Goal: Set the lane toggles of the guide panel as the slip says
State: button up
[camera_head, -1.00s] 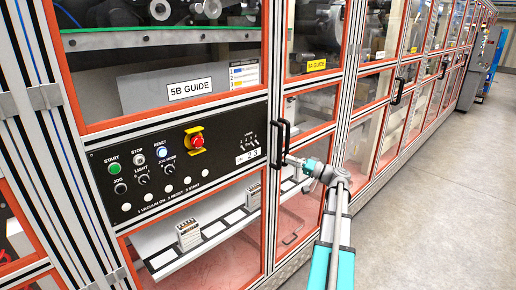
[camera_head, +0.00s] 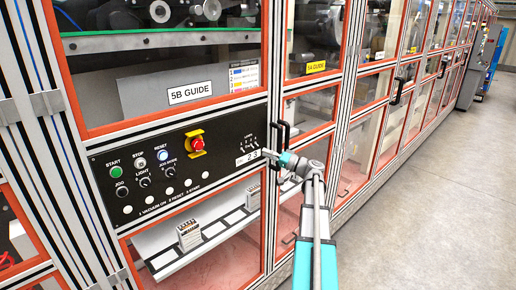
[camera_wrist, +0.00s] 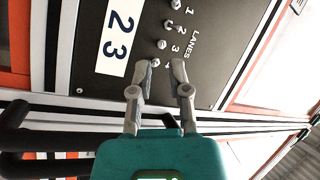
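The black guide panel (camera_head: 105,188) carries a short row of metal lane toggles (camera_head: 250,144) at its right end. A white slip reading "23" (camera_head: 247,157) sits below them, large in the wrist view (camera_wrist: 117,38). In the wrist view the toggles run along the "LANES" lettering, numbered from 1. My gripper (camera_wrist: 162,68) has its fingers apart at the row's near end. The last toggle (camera_wrist: 155,62) shows between the fingertips, close to the left one; contact is unclear. In the head view my gripper (camera_head: 268,154) is at the panel's right edge. Exact toggle positions are too small to tell.
Black door handles (camera_head: 279,143) stand just right of the panel, close to my gripper. A red emergency stop (camera_head: 197,144) and several buttons and knobs fill the panel's left and middle. Glazed machine doors continue right; the floor (camera_head: 430,200) is clear.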

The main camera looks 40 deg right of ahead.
aim_at(253, 147)
jog(key=shift+p+x, duration=0.35)
jog(key=shift+x, duration=1.9)
